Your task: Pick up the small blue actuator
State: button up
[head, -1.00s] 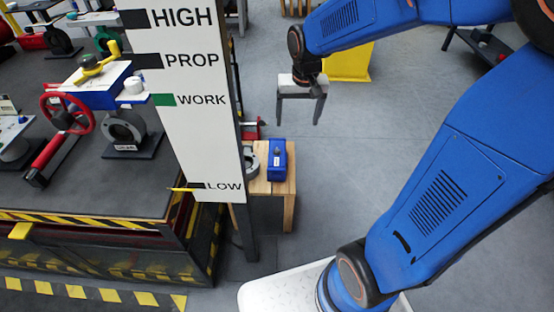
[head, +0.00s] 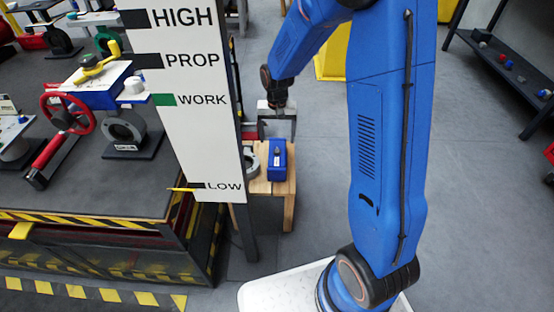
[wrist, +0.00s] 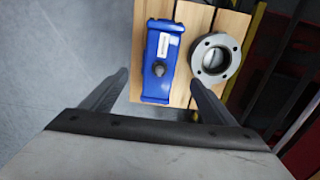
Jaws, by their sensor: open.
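The small blue actuator (head: 277,161) is a blue box with a dark knob on its top. It sits on a small wooden stand (head: 284,187) to the right of the sign. In the wrist view the actuator (wrist: 160,62) lies on the wooden slats, with a pale label near its far end. My gripper (head: 278,135) is open and empty, above and behind the actuator in the head view. In the wrist view the two fingers (wrist: 155,95) are spread apart, with the actuator beyond and between them. I see no contact.
A grey flanged ring (wrist: 216,57) lies beside the actuator on the stand. The white sign (head: 197,100) with its dark post stands close left of the stand. A workbench (head: 80,180) with valves fills the left. A dark shelf (head: 500,70) is at far right. Floor right of the stand is open.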

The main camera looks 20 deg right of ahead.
aim_at(277, 158)
jog(key=f, duration=1.3)
jog(key=shift+w+f, duration=0.2)
jog(key=shift+f, duration=0.1)
grip_shut()
